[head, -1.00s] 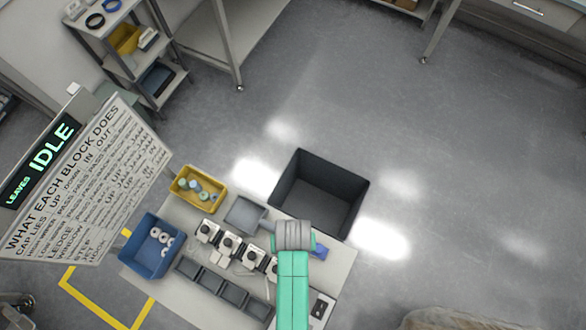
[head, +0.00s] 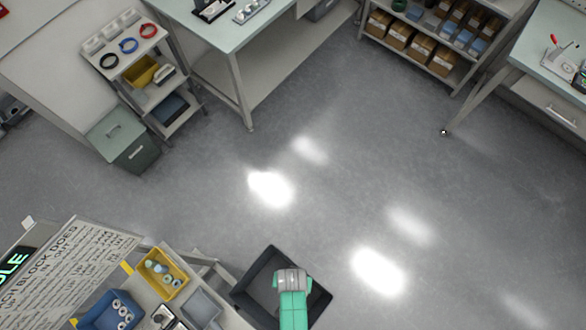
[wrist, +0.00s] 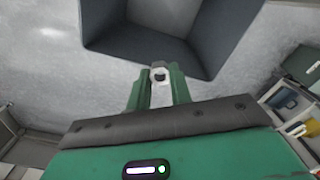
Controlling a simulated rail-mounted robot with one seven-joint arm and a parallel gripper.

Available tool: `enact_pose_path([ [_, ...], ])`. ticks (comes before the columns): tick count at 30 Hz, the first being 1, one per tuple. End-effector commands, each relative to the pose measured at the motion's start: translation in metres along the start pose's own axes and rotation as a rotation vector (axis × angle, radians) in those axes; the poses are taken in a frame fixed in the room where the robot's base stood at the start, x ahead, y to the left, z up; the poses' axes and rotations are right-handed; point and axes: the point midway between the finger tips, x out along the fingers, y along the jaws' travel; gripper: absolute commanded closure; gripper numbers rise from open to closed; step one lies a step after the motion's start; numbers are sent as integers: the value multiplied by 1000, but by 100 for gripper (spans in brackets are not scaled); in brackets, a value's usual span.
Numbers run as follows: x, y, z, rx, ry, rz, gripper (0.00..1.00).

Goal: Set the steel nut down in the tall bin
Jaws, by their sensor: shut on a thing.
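The steel nut (wrist: 159,75) is a small bright ring with a dark hole, held between the tips of my green gripper (wrist: 158,82) in the wrist view. The tall bin appears to be the large dark grey open box (head: 256,272) at the bottom of the head view. It also fills the top of the wrist view (wrist: 222,38), where its inside looks empty. My gripper is just short of the bin's opening in the wrist view. In the head view my wrist covers part of the bin and hides the fingers and nut.
A worktable with a yellow bin (head: 162,274) of small parts, a blue bin (head: 112,312) of rings and a grey tray (head: 202,306) lies left of the dark bin. The floor (head: 330,200) behind is clear.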

Motion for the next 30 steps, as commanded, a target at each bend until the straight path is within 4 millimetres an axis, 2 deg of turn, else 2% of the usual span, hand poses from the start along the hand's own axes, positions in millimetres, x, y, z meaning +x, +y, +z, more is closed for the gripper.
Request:
enact_pose_path([
  [6,3,0,3,5,-1,0,100],
  [10,15,0,2,5,0,0,100],
  [30,116,0,2,4,0,0,100],
])
